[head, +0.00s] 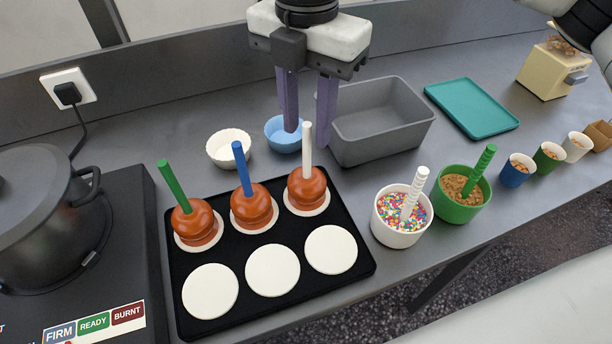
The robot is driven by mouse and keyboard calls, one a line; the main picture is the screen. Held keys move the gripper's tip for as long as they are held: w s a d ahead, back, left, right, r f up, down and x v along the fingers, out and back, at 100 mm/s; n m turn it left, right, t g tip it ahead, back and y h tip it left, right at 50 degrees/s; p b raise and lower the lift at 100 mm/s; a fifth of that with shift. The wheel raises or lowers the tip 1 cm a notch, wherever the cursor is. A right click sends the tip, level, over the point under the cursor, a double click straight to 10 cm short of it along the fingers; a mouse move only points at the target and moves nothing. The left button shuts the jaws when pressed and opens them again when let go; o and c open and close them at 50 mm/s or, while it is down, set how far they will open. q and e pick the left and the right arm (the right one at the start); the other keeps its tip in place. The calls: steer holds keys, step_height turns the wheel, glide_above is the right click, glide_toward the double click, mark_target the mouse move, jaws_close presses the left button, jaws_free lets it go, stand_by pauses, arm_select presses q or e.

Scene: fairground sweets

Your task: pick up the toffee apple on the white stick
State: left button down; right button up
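The toffee apple on the white stick (307,188) stands upright on a white paper disc at the back right of the black tray (357,247). Its white stick (307,150) points up. My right gripper (306,138) is open, with purple fingers pointing down. In the picture its fingertips lie on either side of the stick's top; I cannot tell whether they are around it or behind it. Nothing is seen held. Toffee apples with a blue stick (250,207) and a green stick (195,222) stand to the left. My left gripper is not in view.
White (229,147) and blue (283,136) small bowls and a grey bin (385,118) stand behind the tray. Sprinkle (396,235) and green (462,207) tubs stand right. A pot (45,215) is at left. Three bare discs (272,270) fill the tray's front row.

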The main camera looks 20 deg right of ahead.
steer(key=p, duration=0.1)
glide_above(307, 177)
steer(key=f, duration=0.5)
steer(key=shift+w+d+f, duration=0.15)
steer(key=shift+w+f, duration=0.2)
steer(key=shift+f, duration=0.05)
jaws_close()
